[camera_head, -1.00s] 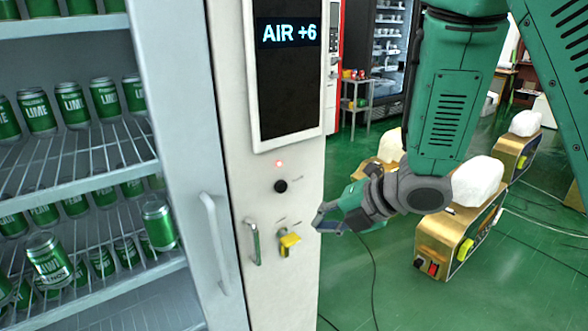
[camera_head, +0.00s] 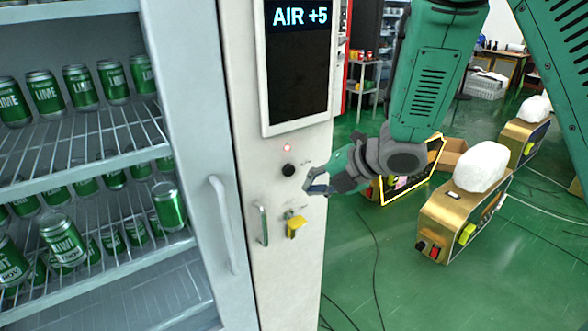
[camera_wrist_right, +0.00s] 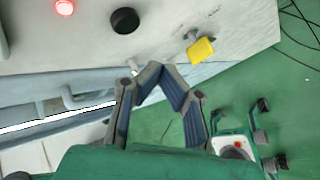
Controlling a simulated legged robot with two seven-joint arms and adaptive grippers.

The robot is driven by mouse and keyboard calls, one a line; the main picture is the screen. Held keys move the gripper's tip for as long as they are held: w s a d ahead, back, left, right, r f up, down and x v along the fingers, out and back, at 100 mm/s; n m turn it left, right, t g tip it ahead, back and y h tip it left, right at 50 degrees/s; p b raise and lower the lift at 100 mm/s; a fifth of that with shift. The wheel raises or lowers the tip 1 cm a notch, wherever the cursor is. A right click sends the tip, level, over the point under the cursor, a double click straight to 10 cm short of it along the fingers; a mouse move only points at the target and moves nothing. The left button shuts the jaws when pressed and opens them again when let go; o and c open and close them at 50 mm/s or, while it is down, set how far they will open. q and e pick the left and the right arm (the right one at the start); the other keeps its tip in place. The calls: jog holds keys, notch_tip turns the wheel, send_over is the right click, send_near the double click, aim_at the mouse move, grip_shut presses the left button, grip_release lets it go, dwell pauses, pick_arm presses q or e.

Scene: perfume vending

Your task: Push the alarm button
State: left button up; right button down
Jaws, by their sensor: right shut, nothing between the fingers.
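The white machine panel (camera_head: 265,210) has a round black button (camera_head: 288,170) below a small lit red light (camera_head: 287,147). No label that I can read says which is the alarm button. Both also show in the right wrist view, the black button (camera_wrist_right: 125,20) and the red light (camera_wrist_right: 64,7). My right gripper (camera_head: 308,188) is shut and empty, just right of and slightly below the black button. In the right wrist view its closed fingertips (camera_wrist_right: 160,70) are below the button and appear apart from it. My left gripper is not in view.
A yellow lever or handle (camera_head: 295,225) and a metal handle (camera_head: 262,226) stick out below the button. A dark screen (camera_head: 297,75) reads "AIR +5". A fridge with green cans (camera_head: 64,240) stands left. Gold machines (camera_head: 440,215) and cables are on the green floor.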

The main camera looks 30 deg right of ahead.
aim_at(289, 170)
jog(key=shift+w+a+r+p, duration=0.15)
jog(key=shift+w+a, duration=0.25)
jog(key=shift+w, duration=0.3)
jog(key=shift+w+a+r+p, duration=0.1)
jog(key=shift+w+a+p, duration=0.1)
jog(key=shift+w+a, duration=0.4)
jog(key=shift+w+a+r+p, duration=0.15)
jog(key=shift+w+a, duration=0.1)
jog(key=shift+w, duration=0.55)
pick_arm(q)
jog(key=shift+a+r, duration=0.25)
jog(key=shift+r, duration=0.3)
pick_arm(e)
jog(key=shift+d+f, duration=0.15)
jog(key=shift+d, duration=0.3)
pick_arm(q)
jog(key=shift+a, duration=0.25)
pick_arm(e)
jog(key=shift+w+a, duration=0.3)
jog(key=shift+w, duration=0.05)
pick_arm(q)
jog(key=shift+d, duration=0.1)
pick_arm(e)
jog(key=shift+d, duration=0.2)
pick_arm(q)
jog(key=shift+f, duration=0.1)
pick_arm(e)
jog(key=shift+s+d, duration=0.35)
jog(key=shift+s, duration=0.45)
